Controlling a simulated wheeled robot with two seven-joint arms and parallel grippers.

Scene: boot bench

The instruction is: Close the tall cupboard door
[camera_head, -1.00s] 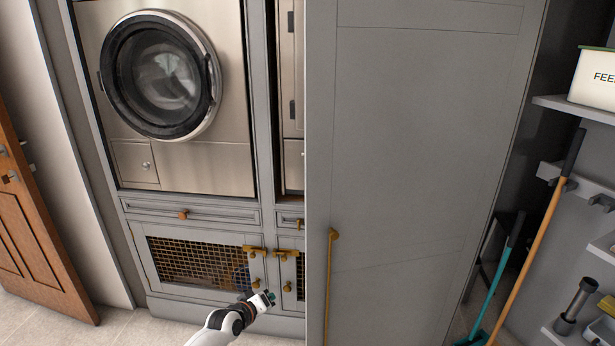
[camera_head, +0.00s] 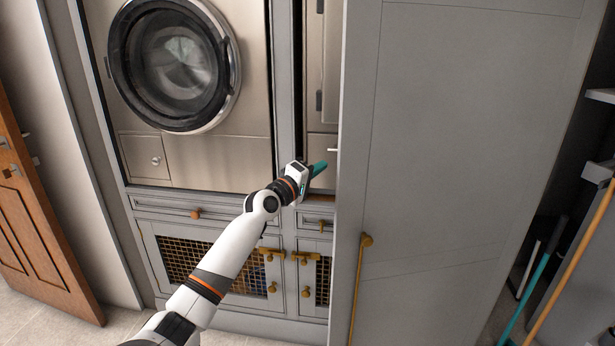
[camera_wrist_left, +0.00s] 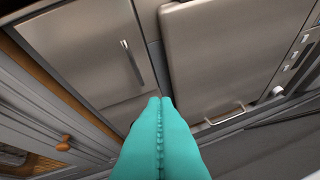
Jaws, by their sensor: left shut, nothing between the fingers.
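The tall cupboard door (camera_head: 450,150) is a large grey panel standing open on the right of the head view. It has a long brass handle (camera_head: 358,290) low near its left edge. My left gripper (camera_head: 319,168) is beside the door's left edge, in front of the steel machines, and apart from the handle. Its teal fingers (camera_wrist_left: 160,140) are pressed together and empty in the left wrist view. Whether the fingertips touch the door is not clear. My right gripper is not in view.
A steel washer (camera_head: 172,70) stands behind on the left, above a drawer (camera_head: 200,210) and mesh-fronted cabinets (camera_head: 215,265). A wooden door (camera_head: 40,240) stands open at far left. A wood-handled tool (camera_head: 575,260) leans at far right, near grey shelves.

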